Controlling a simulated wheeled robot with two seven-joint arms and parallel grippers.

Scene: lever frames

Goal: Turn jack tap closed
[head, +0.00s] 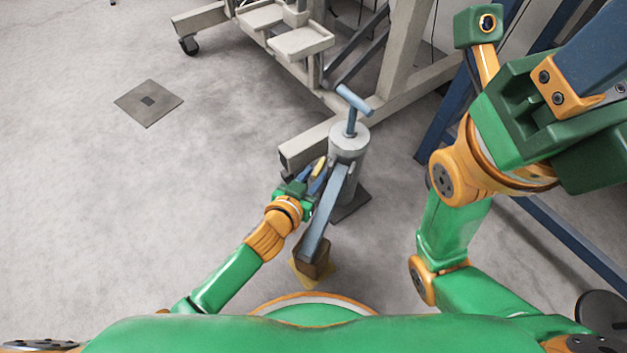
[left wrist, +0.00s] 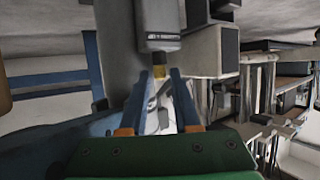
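The jack (head: 349,141) stands upright on the floor in the middle of the head view, a pale grey cylinder with a blue T-shaped handle (head: 354,101) on top. A grey-blue bar (head: 325,217) slopes from it toward me. My left gripper (head: 318,172) is close against the jack's left side. My right gripper (head: 560,120) is raised at upper right, fingertips out of frame.
A grey metal frame (head: 390,75) with a castor (head: 189,45) stands behind the jack. Blue beams (head: 570,245) run along the right. A brown block (head: 313,262) is at the near end of the bar. The floor at left is clear, apart from a flat square plate (head: 149,103).

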